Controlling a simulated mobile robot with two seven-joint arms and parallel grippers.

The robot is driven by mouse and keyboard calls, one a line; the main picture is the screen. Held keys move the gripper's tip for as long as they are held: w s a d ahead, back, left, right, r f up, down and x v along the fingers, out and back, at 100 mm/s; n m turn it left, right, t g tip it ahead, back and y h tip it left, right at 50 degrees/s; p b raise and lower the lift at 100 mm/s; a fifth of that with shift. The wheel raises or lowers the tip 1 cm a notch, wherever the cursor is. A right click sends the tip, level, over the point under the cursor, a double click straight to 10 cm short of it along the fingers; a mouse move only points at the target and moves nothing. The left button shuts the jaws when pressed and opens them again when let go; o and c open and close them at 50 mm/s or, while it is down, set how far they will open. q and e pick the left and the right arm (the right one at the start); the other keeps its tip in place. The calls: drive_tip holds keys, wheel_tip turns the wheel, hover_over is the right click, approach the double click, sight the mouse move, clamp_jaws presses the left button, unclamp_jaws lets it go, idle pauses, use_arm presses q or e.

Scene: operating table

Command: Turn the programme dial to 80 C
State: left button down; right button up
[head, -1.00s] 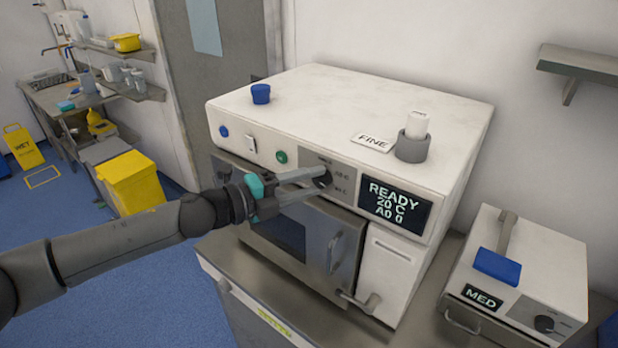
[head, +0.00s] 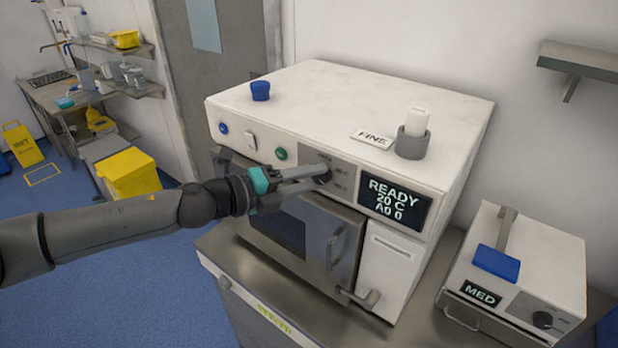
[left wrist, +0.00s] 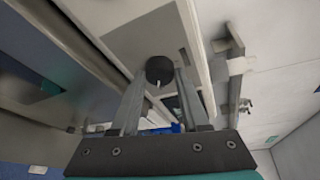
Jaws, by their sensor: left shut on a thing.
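The white washer-like machine (head: 440,115) stands on a steel bench. Its black programme dial (head: 323,173) sits on a grey panel, left of a display (head: 393,204) that reads READY, 20 C, A0 0. My left gripper (head: 318,178) is shut on the dial, with its fingers reaching in from the left. In the left wrist view the dial (left wrist: 159,70) shows between the two fingertips (left wrist: 160,82), with a pale pointer mark on its face. The small panel lettering is too blurred to read surely, and the fingers partly hide the dial. My right gripper is not in view.
A green button (head: 281,154), a white switch and a blue button lie left of the dial. Below is the door with its handle (head: 336,249). A blue knob, a FINE card and a grey cup with a white bottle stand on top. A smaller MED unit (head: 540,270) stands at right.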

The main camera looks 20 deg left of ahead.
use_arm(q)
drive_tip(key=shift+c, duration=2)
unclamp_jaws()
drive_tip(key=shift+s+a+b, duration=0.35)
drive_tip(key=shift+s+a, duration=0.05)
drive_tip(key=b+v, duration=1.4)
drive_tip(key=b, duration=0.3)
drive_tip(key=shift+d, duration=0.1)
